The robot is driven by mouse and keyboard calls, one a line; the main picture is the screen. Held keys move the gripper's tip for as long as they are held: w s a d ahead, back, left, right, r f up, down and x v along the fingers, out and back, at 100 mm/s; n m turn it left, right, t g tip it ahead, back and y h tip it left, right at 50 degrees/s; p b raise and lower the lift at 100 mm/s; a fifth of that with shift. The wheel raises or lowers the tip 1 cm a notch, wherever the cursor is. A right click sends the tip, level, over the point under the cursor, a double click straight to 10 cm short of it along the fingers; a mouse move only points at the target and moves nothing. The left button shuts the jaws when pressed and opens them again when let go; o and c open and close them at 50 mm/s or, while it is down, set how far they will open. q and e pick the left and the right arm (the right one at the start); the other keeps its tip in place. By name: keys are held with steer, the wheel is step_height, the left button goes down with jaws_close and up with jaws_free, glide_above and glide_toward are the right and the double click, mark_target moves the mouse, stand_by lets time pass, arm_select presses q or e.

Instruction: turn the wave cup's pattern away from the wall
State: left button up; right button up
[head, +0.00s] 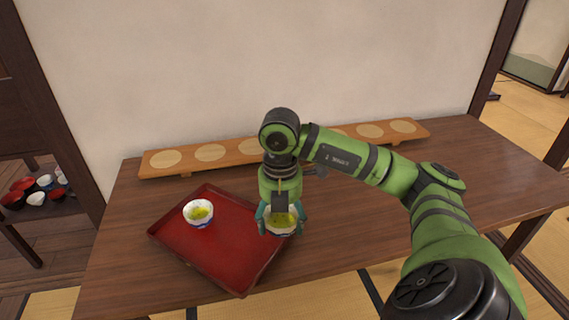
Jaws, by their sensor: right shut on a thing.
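My right gripper (280,222) points down at the right corner of the red tray (222,263). It is shut on a small cup (283,231) with yellow-green contents, and the fingers and wrist hide much of it. I cannot make out the cup's pattern, or whether the cup touches the tray. A second white cup (199,222) with a blue pattern and yellow-green contents stands upright on the left part of the tray. My left gripper is not in view.
A long low wooden stand (240,151) with pale round spots lies along the wall (270,60) behind. The dark table (490,190) is bare on the right, apart from my arm. Red and white bowls (36,198) sit on a shelf at far left.

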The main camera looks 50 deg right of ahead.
steer(key=w+a+f+p, duration=0.1)
steer(key=w+f, duration=0.1)
steer(key=w, duration=0.1)
steer(key=w+a+f+p, duration=0.1)
steer(key=w+f, duration=0.2)
steer(key=w+a+f+p, duration=0.1)
steer(key=w+f+p, duration=0.1)
steer(key=w, duration=0.1)
steer(key=shift+w+a+f, duration=0.2)
steer(key=shift+w+a, duration=0.1)
steer(key=shift+a, duration=0.1)
steer(key=shift+w+a+f, duration=0.15)
steer(key=shift+f, duration=0.15)
steer(key=shift+w+f, duration=0.1)
steer(key=shift+f, duration=0.1)
steer(key=shift+m+p, duration=0.3)
steer(key=shift+m, duration=0.2)
steer(key=m, duration=0.3)
steer(key=shift+m, duration=0.3)
steer(key=shift+f, duration=0.8)
steer(key=shift+f+b, duration=0.25)
steer(key=shift+b, duration=0.15)
steer(key=o, duration=1.3)
